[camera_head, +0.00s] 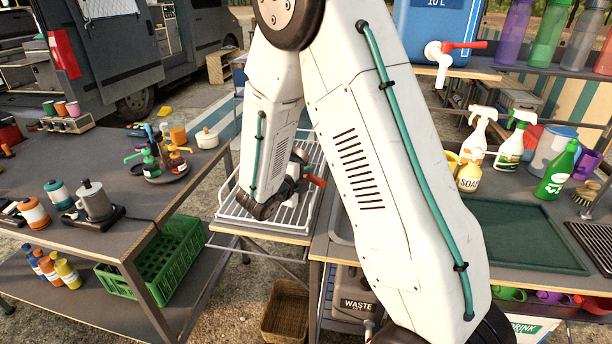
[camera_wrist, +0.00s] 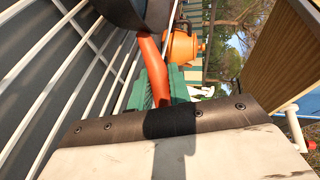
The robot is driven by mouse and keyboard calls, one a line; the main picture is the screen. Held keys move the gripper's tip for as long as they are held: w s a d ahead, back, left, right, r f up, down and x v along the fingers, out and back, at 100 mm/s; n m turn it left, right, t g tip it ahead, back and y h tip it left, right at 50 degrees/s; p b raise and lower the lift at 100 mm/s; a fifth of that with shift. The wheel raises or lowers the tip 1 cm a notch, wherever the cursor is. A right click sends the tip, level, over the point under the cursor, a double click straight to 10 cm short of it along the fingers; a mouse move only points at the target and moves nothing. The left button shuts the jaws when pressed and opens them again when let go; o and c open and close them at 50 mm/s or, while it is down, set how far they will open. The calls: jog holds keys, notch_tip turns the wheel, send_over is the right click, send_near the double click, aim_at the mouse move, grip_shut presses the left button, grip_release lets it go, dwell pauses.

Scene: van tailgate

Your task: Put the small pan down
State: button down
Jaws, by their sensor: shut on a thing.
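The small pan shows in the wrist view as an orange-red handle (camera_wrist: 154,72) with a dark curved part at the top edge. In the head view only its red-orange handle (camera_head: 316,181) stands out; I cannot make out the bowl. My gripper (camera_head: 299,166) is shut on the pan over the white wire dish rack (camera_head: 236,211). The rack's white bars (camera_wrist: 62,75) run close by on the left of the wrist view. My arm hides much of the rack, and I cannot tell whether the pan touches it.
A wicker basket (camera_head: 286,312) stands on the ground.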

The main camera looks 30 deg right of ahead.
jog(key=shift+f, duration=0.5)
jog(key=c, duration=1.2)
grip_release()
jog(key=v, duration=0.7)
jog(key=shift+s+a+r, duration=0.1)
jog(key=shift+a+r, duration=0.05)
jog(key=shift+a, duration=0.2)
